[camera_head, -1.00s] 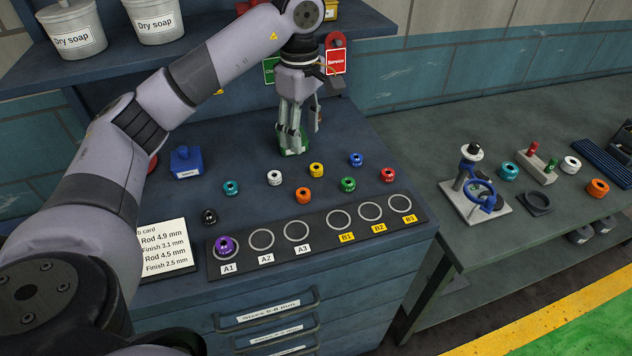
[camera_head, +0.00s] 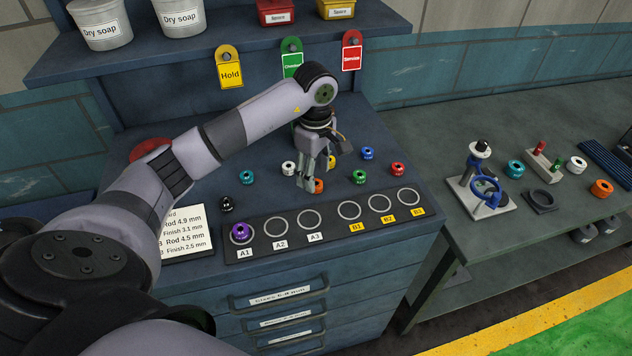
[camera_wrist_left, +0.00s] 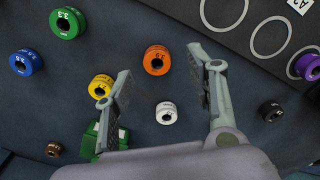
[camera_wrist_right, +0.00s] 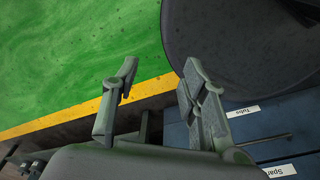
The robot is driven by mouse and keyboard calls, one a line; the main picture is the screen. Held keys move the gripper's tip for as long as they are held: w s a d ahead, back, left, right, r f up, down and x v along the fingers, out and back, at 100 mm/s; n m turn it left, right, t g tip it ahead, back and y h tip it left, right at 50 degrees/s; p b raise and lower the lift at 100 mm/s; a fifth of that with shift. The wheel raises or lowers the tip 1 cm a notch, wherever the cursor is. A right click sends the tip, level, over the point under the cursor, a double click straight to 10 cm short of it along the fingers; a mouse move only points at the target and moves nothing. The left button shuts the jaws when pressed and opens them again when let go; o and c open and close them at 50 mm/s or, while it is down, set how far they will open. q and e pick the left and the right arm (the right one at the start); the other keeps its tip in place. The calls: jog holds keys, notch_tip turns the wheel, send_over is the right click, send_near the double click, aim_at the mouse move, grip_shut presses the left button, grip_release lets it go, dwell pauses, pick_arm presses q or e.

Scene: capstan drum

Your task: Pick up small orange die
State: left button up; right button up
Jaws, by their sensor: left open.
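The small orange die (camera_head: 318,186) lies on the blue bench top, partly hidden behind my left gripper (camera_head: 308,183) in the head view. In the left wrist view the orange die (camera_wrist_left: 157,60) shows whole, with a dark hole in its middle. It lies in the gap between the fingers of my left gripper (camera_wrist_left: 162,80), towards their tips, and neither finger visibly touches it. The left gripper is open and empty. My right gripper (camera_wrist_right: 158,75) shows only in its own wrist view, open and empty, away from the dice.
White (camera_head: 289,168), yellow (camera_wrist_left: 100,87), green (camera_head: 360,176) and other coloured dice lie around. A dark strip with ringed places (camera_head: 327,227) runs along the front, a purple die (camera_head: 240,232) at A1. Another orange die (camera_head: 601,187) is on the right bench.

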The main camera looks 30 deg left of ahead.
aim_at(317, 184)
pick_arm(q)
jog(key=shift+w+f+p, duration=0.15)
jog(key=shift+f+p, duration=0.55)
jog(key=shift+f, duration=1.15)
grip_shut()
